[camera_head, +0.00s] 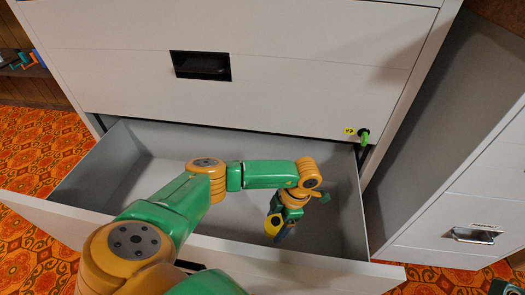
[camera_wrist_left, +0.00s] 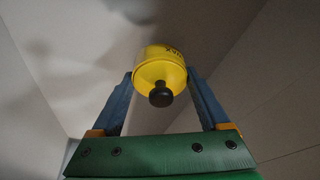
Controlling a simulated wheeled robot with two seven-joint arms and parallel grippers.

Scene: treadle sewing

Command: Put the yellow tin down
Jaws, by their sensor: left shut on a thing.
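The yellow tin (camera_wrist_left: 160,69) has a dark knob on its near end and dark lettering on its side. My left gripper (camera_wrist_left: 157,85) is shut on it, with a blue finger on each side. In the head view the tin (camera_head: 272,225) shows partly beside the left gripper (camera_head: 279,232), inside the open drawer (camera_head: 118,155). Whether the tin touches the drawer floor I cannot tell. My right gripper does not show clearly.
The drawer is pulled out of a grey cabinet (camera_head: 290,85), and its floor looks bare around the gripper. A green key with a yellow tag (camera_head: 350,131) hangs on the cabinet front. Another cabinet (camera_head: 485,185) stands at the right. The carpet (camera_head: 40,150) is orange.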

